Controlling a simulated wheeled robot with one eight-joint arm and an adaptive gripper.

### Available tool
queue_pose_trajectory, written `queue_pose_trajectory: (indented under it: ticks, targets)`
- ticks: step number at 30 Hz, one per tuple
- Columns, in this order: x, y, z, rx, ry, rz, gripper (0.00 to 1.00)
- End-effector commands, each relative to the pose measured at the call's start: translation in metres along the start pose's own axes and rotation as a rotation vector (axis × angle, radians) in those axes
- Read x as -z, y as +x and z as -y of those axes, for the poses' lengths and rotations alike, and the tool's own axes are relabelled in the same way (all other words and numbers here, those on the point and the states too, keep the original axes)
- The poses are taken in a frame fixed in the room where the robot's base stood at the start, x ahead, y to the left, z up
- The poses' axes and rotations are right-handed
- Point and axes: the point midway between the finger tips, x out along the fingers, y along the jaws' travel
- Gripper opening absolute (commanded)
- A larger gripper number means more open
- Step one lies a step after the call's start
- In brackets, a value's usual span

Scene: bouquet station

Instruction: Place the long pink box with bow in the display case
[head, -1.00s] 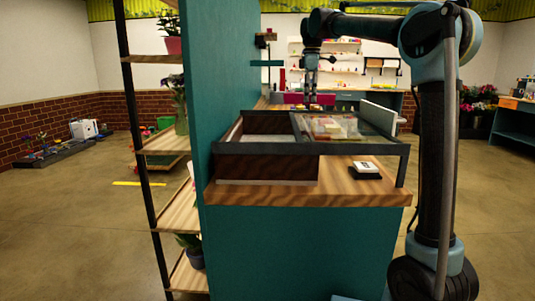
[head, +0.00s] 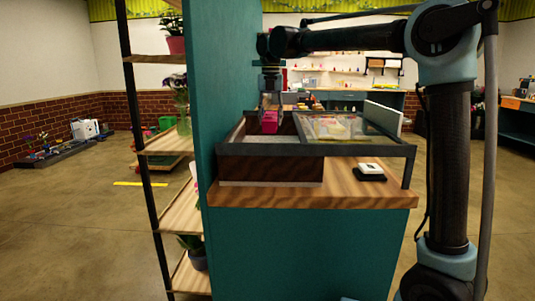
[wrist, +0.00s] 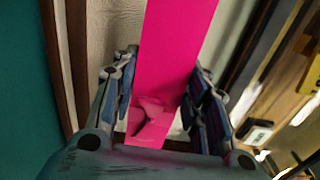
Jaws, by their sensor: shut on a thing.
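The long pink box (head: 269,121) is held in my gripper (head: 271,104) over the left, uncovered section of the display case (head: 270,168). In the head view it is seen nearly end-on, at the level of the case's back rim; I cannot tell whether it is above or inside the rim. In the wrist view the pink box (wrist: 178,45) runs lengthwise between the two fingers of my gripper (wrist: 165,105), with its pink bow (wrist: 150,112) near the palm. The case's pale floor (wrist: 108,35) shows to the left of the box.
The case's right section lies under glass (head: 340,127), with coloured items below it. A small black-and-white object (head: 370,171) lies on the wooden counter in front. A tall teal panel (head: 228,80) stands close on the left, with plant shelves (head: 165,142) beyond it.

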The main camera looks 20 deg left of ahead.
Motion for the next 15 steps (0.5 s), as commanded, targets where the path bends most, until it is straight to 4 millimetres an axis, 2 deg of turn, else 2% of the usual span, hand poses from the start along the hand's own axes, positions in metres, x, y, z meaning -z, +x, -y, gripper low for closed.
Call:
queue_pose_trajectory:
  ticks: [9,15]
  targets:
    - [0.000,0.046,-0.001,0.000,-0.013,0.000,0.14]
    - [0.000,0.059,-0.001,0.000,-0.012,0.000,0.14]
